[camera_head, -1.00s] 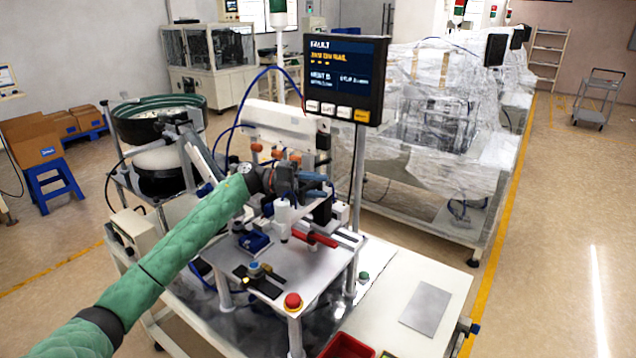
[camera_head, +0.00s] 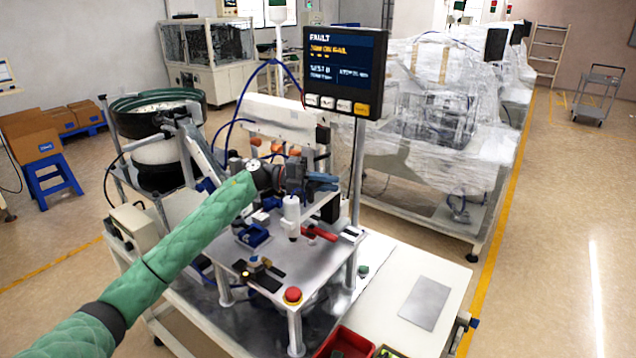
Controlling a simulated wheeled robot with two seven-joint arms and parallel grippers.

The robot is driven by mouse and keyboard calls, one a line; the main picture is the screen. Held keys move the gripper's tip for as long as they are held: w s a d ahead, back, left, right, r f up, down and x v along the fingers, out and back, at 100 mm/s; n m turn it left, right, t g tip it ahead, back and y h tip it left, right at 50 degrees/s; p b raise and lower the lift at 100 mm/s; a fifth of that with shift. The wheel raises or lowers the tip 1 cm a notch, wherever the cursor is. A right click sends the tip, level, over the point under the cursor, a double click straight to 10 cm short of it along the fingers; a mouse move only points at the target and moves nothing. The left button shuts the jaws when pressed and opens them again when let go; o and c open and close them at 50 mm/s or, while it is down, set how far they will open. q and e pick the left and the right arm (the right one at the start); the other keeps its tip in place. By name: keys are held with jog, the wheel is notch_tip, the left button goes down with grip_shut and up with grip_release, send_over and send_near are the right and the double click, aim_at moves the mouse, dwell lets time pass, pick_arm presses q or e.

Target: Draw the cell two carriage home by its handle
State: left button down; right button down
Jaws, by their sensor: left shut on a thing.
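My left arm comes in from the lower left in a green quilted sleeve. Its gripper (camera_head: 322,181) is over the back half of the machine's raised plate (camera_head: 318,268), with its blue-grey fingers pointing right. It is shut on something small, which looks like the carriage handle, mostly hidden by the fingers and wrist. The carriage itself I cannot make out clearly. A white upright cylinder (camera_head: 291,212) stands just below the gripper in the picture, and a red bar (camera_head: 320,233) lies to its right. My right gripper is out of view.
A monitor (camera_head: 344,72) reading FAULT stands on a post (camera_head: 358,175) close right of the gripper. A bowl feeder (camera_head: 160,115) is at left. A red emergency button (camera_head: 292,295) and a blue block (camera_head: 253,235) sit on the plate. The white table at right is mostly clear.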

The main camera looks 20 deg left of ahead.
pick_arm(q)
jog(key=d, duration=0.1)
jog(key=s+d, duration=0.1)
jog(key=d, duration=0.2)
jog(key=shift+s+d+f, duration=0.1)
jog(key=shift+s+f, duration=0.05)
jog(key=shift+s, duration=0.15)
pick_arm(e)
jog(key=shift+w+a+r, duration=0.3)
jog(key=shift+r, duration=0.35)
pick_arm(q)
jog(key=c, duration=1.4)
grip_release()
jog(key=shift+d, duration=0.25)
jog(key=shift+c, duration=0.2)
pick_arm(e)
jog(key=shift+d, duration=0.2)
pick_arm(q)
jog(key=shift+a, duration=0.15)
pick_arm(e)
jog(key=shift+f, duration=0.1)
